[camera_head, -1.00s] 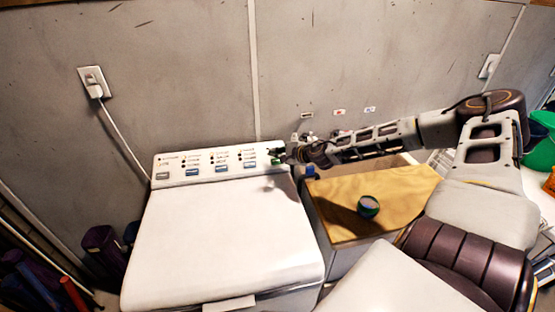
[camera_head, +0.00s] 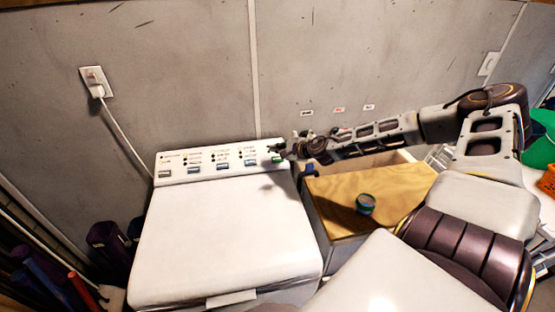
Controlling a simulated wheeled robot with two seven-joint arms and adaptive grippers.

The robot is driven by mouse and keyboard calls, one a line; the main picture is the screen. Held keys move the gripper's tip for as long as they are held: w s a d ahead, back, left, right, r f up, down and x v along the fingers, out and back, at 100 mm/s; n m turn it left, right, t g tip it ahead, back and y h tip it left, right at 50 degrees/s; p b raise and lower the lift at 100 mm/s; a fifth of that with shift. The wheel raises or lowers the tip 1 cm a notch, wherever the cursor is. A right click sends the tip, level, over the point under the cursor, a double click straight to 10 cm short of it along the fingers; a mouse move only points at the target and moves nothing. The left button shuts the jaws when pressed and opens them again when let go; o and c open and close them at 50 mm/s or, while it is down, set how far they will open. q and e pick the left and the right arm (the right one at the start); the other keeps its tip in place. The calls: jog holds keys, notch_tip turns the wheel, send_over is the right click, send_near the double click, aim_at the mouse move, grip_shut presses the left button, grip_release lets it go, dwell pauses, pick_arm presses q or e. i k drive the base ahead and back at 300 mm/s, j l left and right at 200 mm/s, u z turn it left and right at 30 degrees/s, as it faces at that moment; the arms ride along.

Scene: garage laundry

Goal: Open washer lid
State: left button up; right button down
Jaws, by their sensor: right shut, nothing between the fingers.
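The white washer stands at the lower left with its flat lid (camera_head: 215,243) down and shut. A small handle tab (camera_head: 231,298) sticks out at the lid's front edge. The control panel (camera_head: 205,160) with several buttons runs along the back of the washer. My left gripper is not in view.
A wall outlet (camera_head: 94,80) with a cord is behind. Purple and red items (camera_head: 85,290) stand at the left.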

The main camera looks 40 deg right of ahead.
aim_at(220, 242)
jog(key=k+j, duration=1.1)
jog(key=k, duration=0.2)
